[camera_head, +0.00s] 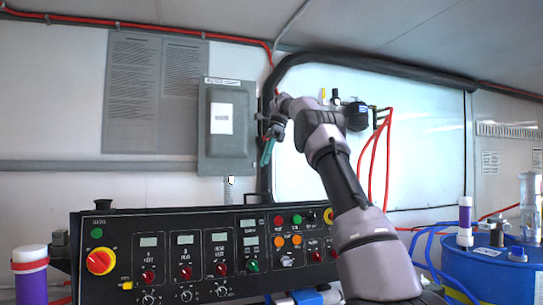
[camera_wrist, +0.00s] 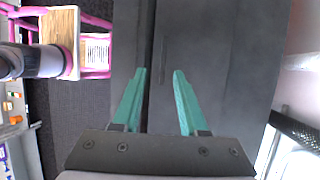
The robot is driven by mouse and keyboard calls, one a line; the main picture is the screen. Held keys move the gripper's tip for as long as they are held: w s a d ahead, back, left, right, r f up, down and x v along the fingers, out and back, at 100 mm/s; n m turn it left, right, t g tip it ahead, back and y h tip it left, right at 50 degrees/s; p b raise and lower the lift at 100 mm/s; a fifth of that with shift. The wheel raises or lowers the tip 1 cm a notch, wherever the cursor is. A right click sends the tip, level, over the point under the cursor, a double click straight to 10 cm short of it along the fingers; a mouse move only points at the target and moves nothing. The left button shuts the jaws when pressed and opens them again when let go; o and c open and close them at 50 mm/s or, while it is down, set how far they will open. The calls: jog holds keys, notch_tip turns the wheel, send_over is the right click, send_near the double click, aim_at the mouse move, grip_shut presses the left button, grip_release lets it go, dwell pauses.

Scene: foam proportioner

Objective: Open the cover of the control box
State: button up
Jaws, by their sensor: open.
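The control box (camera_head: 210,165) is a grey upright box on the white wall, with its cover (camera_head: 221,90) shut and a white label on the front. My gripper (camera_head: 267,155) is at the box's right side, its teal finger pointing down. In the wrist view, my open gripper (camera_wrist: 159,72) has its two teal fingers apart, with nothing held between them. The grey box surface (camera_wrist: 220,60) fills the middle behind them. A dark vertical seam runs between the fingertips. Whether a finger touches the box cannot be told.
A black control panel (camera_head: 120,222) with knobs and buttons stands below. A grey notice board (camera_head: 150,95) hangs left of the box. Black and red hoses run along the wall. A blue drum (camera_head: 490,270) stands at the lower right.

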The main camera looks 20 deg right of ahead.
jog(key=s+a+n+t+h, duration=0.1)
jog(key=s+n, duration=0.3)
jog(key=s, duration=0.6)
jog(key=s+a+n+t+h, duration=0.1)
jog(key=s+a+n+t, duration=0.2)
jog(key=s, duration=0.7)
jog(key=shift+s+a+r+n, duration=0.25)
jog(key=shift+s+a+n, duration=0.15)
jog(key=shift+n, duration=0.4)
jog(key=shift+w, duration=0.15)
